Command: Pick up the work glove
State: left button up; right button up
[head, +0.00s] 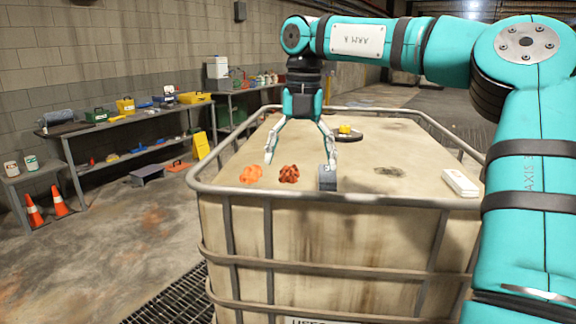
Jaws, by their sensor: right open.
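Two small crumpled items lie on the dirty top of the caged tank (380,145): a flatter bright orange one (250,174) and a dark red bunched one (289,174). Either could be the work glove; they are too small to tell for sure. My right gripper (300,160) points down over the tank top, open and empty, its fingers spread. The dark red item shows just below and between the fingertips in the picture, and the orange one is to their left. My left gripper is out of view.
A grey block (327,177) stands by the right fingertip. A white box (459,183) lies near the tank's right edge. A yellow item (345,129) sits on a dark disc behind the gripper. A metal rail (330,198) rims the tank top.

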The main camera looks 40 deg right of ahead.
aim_at(290, 175)
jog(key=i+l, duration=0.4)
jog(key=l, duration=0.15)
jog(key=i+l, duration=0.45)
jog(key=l, duration=0.1)
